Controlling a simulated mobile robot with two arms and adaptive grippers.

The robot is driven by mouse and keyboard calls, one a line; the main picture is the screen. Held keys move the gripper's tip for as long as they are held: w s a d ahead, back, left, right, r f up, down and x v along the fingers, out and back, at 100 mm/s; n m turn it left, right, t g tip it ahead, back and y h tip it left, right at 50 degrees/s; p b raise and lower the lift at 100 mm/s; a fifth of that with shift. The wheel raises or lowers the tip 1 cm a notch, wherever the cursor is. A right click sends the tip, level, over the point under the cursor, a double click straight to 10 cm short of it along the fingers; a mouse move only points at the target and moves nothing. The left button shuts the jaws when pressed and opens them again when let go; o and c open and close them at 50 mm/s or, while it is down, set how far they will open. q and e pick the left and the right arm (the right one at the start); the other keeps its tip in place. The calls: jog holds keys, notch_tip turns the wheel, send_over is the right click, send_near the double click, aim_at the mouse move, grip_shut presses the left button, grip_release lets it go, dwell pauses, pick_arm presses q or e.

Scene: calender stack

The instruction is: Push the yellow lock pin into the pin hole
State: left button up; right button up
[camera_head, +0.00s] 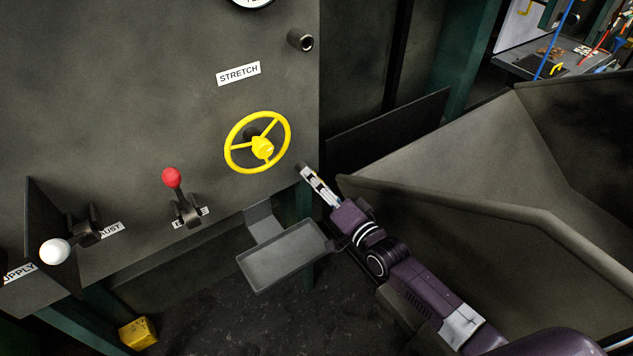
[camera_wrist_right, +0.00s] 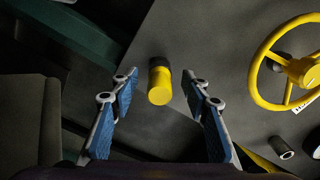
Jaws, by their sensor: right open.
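The yellow lock pin (camera_wrist_right: 160,84) shows in the right wrist view as a short yellow cylinder with its round end toward me. A dark collar (camera_wrist_right: 159,63) is at its far end, against the grey panel; I cannot see how deep the pin sits in its hole. My right gripper (camera_wrist_right: 161,80) is open, one finger on each side of the pin, with gaps visible on both sides. In the head view, the right gripper (camera_head: 311,178) is at the panel's lower right edge, below the yellow handwheel. The pin cannot be made out there. My left gripper is not in view.
The yellow handwheel (camera_head: 262,148) is close to the gripper. A small grey tray (camera_head: 282,256) hangs below it. A red-knobbed lever (camera_head: 173,178) and a white-knobbed lever (camera_head: 54,251) stand to the left. A large grey bin (camera_head: 450,180) is to the right.

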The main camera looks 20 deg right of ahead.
jog(key=shift+o, duration=0.7)
jog(key=shift+s, duration=0.1)
jog(key=shift+s+d+p, duration=0.25)
jog(key=shift+s+p, duration=0.15)
jog(key=shift+s, duration=0.1)
jog(key=p+v, duration=0.2)
jog(key=v, duration=0.3)
jog(key=shift+s+d, duration=0.1)
jog(key=shift+s, duration=0.25)
